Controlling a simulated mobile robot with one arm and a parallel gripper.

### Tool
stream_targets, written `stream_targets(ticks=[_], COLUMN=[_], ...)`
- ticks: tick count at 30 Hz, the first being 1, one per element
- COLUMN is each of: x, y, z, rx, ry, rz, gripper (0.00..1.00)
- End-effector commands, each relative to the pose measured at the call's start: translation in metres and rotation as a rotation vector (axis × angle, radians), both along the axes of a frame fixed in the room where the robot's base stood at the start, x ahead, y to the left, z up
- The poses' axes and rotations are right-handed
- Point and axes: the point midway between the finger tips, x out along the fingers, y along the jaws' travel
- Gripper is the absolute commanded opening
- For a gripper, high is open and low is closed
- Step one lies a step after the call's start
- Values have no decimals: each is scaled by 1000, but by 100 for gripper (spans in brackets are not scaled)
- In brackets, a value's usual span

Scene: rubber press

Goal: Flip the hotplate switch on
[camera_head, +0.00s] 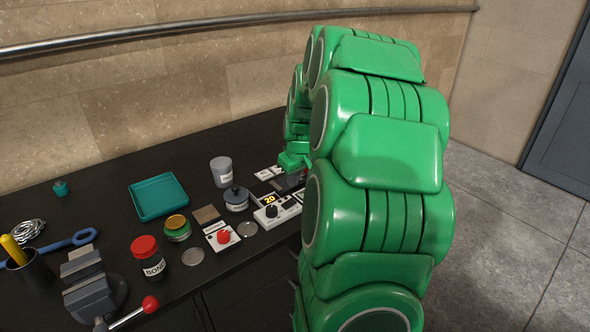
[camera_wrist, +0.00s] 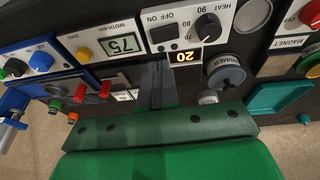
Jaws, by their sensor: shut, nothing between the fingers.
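The white hotplate control box (camera_wrist: 186,22) is at the top middle of the wrist view, labelled HEAT and OFF ON. It has a round black knob (camera_wrist: 208,27) and a dark switch (camera_wrist: 163,35) under the OFF ON label. I cannot tell which way the switch is set. In the head view the box (camera_head: 277,213) is on the bench, left of my arm. My gripper (camera_wrist: 157,72) is shut and empty, its dark fingertips just below the switch in the wrist view. I cannot tell whether they touch the box. In the head view my arm hides the fingers.
An orange display reading 20 (camera_wrist: 184,57) adjoins the box. A primer jar (camera_wrist: 226,75) is right of my fingers; a width display (camera_wrist: 122,45) is left.

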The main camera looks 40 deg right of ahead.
Motion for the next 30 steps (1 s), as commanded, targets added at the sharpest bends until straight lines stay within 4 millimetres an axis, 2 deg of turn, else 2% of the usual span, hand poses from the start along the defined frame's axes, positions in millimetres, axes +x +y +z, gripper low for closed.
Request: stream_targets(ticks=[6, 12, 18, 30], x=[6, 6, 7, 7], y=[-2, -6, -8, -8], z=[-33, -55, -62, -63], rx=[3, 2, 0, 5], ry=[6, 4, 1, 1], rz=[1, -1, 0, 0], gripper=[0, 0, 0, 0])
